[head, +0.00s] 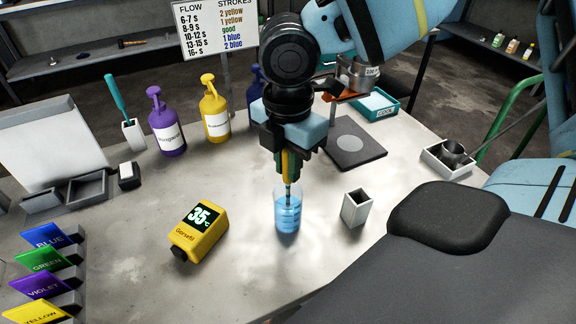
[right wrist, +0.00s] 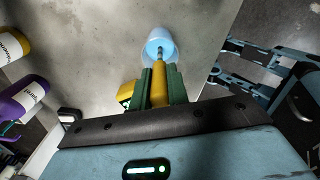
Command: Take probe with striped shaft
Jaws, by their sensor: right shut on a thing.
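My right gripper (head: 286,168) is above the table, shut on the yellow handle of a probe (head: 285,160). The probe points down, and its thin shaft reaches into a clear beaker (head: 288,216) of blue liquid. In the right wrist view the green fingers (right wrist: 160,82) close on both sides of the yellow handle (right wrist: 159,88), with the blue beaker (right wrist: 164,38) beyond. A yellow thermometer unit (head: 199,230) reading 35 °C lies left of the beaker. My left gripper is not in view.
A small empty white holder (head: 356,208) stands right of the beaker. A dark square plate (head: 354,143) lies behind it. Purple (head: 166,125) and yellow (head: 215,112) pump bottles stand at the back left. Colour-labelled slots (head: 45,262) line the left edge. The front middle is clear.

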